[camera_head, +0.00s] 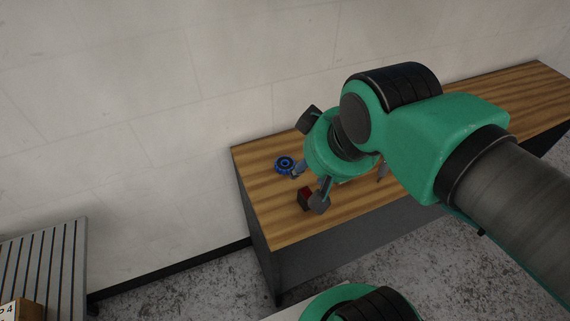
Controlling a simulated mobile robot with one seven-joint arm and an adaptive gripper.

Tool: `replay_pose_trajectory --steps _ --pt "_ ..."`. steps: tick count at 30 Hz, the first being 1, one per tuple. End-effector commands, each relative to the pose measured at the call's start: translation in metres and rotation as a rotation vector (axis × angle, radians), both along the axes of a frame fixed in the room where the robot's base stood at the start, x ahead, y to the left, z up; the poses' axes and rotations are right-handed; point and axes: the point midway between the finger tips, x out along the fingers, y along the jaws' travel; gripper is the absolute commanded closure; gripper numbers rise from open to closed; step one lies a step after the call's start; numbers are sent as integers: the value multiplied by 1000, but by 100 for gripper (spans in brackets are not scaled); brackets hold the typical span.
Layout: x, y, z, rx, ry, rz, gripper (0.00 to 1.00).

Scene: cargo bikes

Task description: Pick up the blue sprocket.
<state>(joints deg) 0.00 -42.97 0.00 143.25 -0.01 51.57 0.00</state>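The blue sprocket (284,165) is a small toothed ring with a dark centre. It lies on the wooden tabletop (262,157) near its left end. My gripper (312,163) is just to the right of the sprocket, on the end of my green arm. Its dark finger parts are spread apart, one towards the wall and one towards the table's front, so it looks open. A small grey part of it appears close to the sprocket's right edge; whether they touch cannot be told. My wrist hides the space between the fingers.
A small dark red block (304,198) lies on the tabletop in front of the sprocket, beside a gripper finger. The wall (180,130) runs close behind the table. A slatted grey surface (45,262) with a box stands at lower left. The tabletop's right part is clear.

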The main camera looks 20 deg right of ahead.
Motion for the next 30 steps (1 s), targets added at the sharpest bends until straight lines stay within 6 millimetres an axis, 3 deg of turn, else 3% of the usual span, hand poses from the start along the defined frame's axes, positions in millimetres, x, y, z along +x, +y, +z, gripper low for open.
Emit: replay_pose_trajectory --steps 5,10,11,23,30 --pt "0 0 0 0 0 0 58" --pt "0 0 0 0 0 0 24" --pt "0 0 0 0 0 0 22" --pt "4 0 2 2 6 -4 22" --pt "29 -3 7 15 53 -39 22"
